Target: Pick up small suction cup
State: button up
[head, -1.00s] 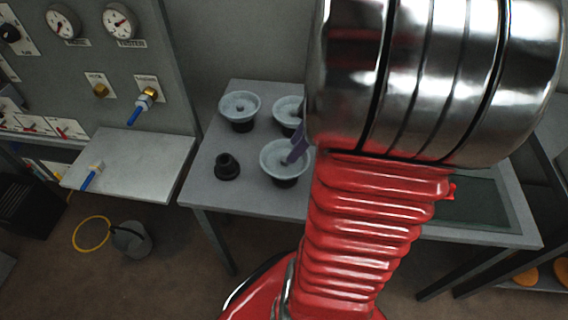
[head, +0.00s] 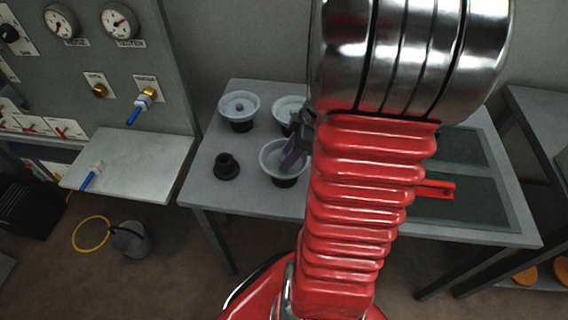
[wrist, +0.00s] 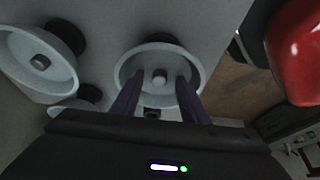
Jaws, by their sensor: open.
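Three pale grey cups with black bases stand on the table: a near one (head: 278,165), a back left one (head: 239,106) and a back right one (head: 286,110) partly hidden by my arm. A smaller, all-black cup-like piece (head: 227,166) stands to the left of the near cup. I cannot tell for sure which is the small suction cup. My gripper (head: 296,153) is at the near cup, mostly hidden behind my arm. In the wrist view my open gripper (wrist: 159,79) has its two purple fingers either side of the stud in a pale cup (wrist: 158,58).
The table (head: 205,188) has dark green panels (head: 462,202) at its right, with a red part (head: 436,190) by my arm. A control panel with gauges (head: 118,20) and a shelf (head: 140,165) stands at left. A bucket (head: 130,239) is on the floor.

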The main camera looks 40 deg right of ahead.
grip_shut()
dwell(0.3)
jog(key=shift+r, duration=0.1)
notch_tip(320, 180, up, 10)
dwell(0.8)
dwell(0.5)
jog(key=shift+r, duration=2.4)
